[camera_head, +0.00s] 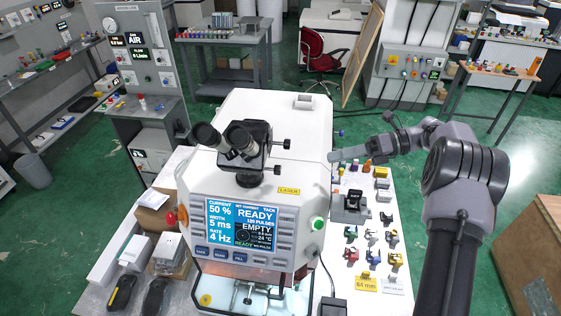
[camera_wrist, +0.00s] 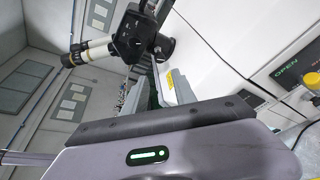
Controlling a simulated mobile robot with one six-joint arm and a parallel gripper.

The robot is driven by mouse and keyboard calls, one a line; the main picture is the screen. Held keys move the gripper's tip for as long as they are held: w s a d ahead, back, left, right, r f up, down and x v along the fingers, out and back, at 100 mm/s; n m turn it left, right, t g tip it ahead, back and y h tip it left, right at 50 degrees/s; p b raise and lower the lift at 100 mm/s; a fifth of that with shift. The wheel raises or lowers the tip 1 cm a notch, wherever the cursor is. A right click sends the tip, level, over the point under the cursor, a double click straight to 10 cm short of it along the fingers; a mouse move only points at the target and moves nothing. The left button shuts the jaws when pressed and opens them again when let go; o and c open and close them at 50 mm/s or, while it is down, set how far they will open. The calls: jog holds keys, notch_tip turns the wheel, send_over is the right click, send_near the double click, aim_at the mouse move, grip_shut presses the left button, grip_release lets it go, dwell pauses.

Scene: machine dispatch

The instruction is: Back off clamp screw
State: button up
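The white laser machine (camera_head: 262,120) stands on the bench, with a microscope eyepiece on top and a blue display reading READY and EMPTY. Its lit chamber (camera_head: 235,293) shows at the bottom, with metal parts inside. I cannot make out a clamp screw there. A small black fixture (camera_head: 352,201) on a grey base stands right of the machine. My gripper (camera_head: 336,156) is at the end of my arm, close to the machine's right side.
Several small coloured parts (camera_head: 373,256) lie on the white bench right of the machine, with yellow and white labels. Small bottles stand near my arm's end. White boxes (camera_head: 171,254) and black handheld items lie to the left. Green floor is open beyond.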

aim_at(277, 171)
jog(key=p+x, duration=0.3)
jog(key=x, duration=1.3)
jog(key=shift+s+a+f, duration=0.1)
jog(key=shift+s+a, duration=0.05)
jog(key=shift+a, duration=0.05)
